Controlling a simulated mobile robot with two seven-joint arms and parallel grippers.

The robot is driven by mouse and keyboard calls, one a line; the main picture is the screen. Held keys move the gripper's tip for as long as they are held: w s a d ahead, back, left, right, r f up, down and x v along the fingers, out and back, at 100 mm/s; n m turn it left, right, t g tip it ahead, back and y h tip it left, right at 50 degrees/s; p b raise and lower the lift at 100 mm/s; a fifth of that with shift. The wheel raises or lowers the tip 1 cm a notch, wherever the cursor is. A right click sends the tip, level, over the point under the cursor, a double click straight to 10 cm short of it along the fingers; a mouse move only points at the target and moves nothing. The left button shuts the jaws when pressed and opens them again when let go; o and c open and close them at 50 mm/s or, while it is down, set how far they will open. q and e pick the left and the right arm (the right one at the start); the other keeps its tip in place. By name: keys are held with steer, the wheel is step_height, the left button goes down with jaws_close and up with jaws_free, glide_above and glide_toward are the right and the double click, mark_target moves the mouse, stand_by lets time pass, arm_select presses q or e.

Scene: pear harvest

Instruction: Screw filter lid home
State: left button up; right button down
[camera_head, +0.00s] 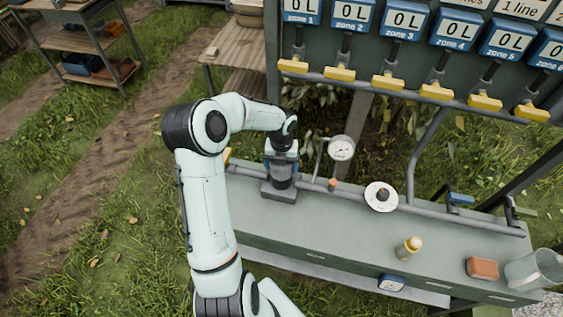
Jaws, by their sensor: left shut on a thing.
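My left gripper (283,166) points down over the dark filter body (280,190) at the left end of the grey-green bench. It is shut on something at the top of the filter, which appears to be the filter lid. The lid is mostly hidden by my gripper, so I cannot tell how far it is seated or whether it is level. My right gripper is not in view.
A pressure gauge (341,148) stands just right of the filter. Yellow-handled valves (388,82) hang behind.

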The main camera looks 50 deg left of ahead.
arm_select(q)
steer(key=shift+w+r+m, duration=0.15)
steer(key=shift+m, duration=0.65)
steer(key=m, duration=0.3)
steer(key=shift+m, duration=0.3)
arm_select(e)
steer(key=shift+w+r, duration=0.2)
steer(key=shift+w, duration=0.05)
arm_select(q)
steer(key=o, duration=0.8)
steer(key=shift+o, duration=0.2)
